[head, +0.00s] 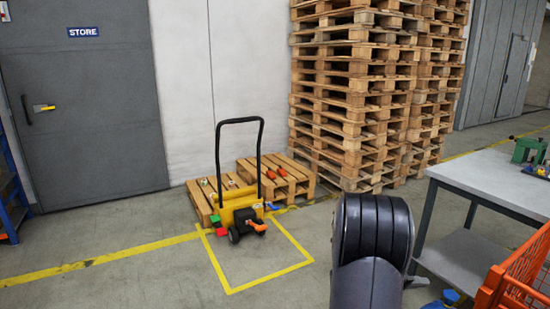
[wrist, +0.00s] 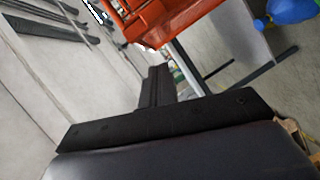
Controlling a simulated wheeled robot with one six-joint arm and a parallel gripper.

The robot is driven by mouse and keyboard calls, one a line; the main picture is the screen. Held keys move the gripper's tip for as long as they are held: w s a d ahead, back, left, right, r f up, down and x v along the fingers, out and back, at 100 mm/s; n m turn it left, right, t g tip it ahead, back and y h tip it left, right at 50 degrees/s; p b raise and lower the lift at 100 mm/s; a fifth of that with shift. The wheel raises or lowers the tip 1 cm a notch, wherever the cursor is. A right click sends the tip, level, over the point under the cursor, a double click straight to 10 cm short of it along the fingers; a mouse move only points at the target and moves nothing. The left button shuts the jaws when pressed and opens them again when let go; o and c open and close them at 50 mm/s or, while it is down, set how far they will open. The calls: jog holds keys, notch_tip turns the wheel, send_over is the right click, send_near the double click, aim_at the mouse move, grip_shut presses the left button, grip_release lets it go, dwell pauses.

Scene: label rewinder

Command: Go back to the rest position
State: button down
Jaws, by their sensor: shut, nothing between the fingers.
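My gripper (wrist: 157,72) shows in the wrist view as dark fingers close together beyond a wide black bar. It is shut with nothing between the fingers. An orange crate or frame (wrist: 165,22) lies beyond the fingertips, at the top of that view; I cannot tell the exact gap. In the head view a dark rounded link of my own arm stands at the lower right, and my gripper does not show there.
A table (head: 490,180) with a green device (head: 530,150) stands at the right, beside an orange crate (head: 522,275). A yellow cart (head: 240,205) stands near low pallets (head: 285,185). Tall pallet stacks (head: 350,95) stand behind. The floor at front left is clear.

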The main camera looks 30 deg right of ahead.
jog(key=w+a+r+n+t, duration=0.1)
jog(key=w+a+r+t, duration=0.1)
jog(key=w+a+t, duration=0.1)
jog(key=w+a+r+n+t+p, duration=0.1)
jog(key=w+a+r+t, duration=0.1)
jog(key=w+t, duration=0.4)
jog(key=shift+w+a+r+y, duration=0.25)
jog(key=shift+w+a, duration=0.55)
jog(key=shift+w, duration=0.4)
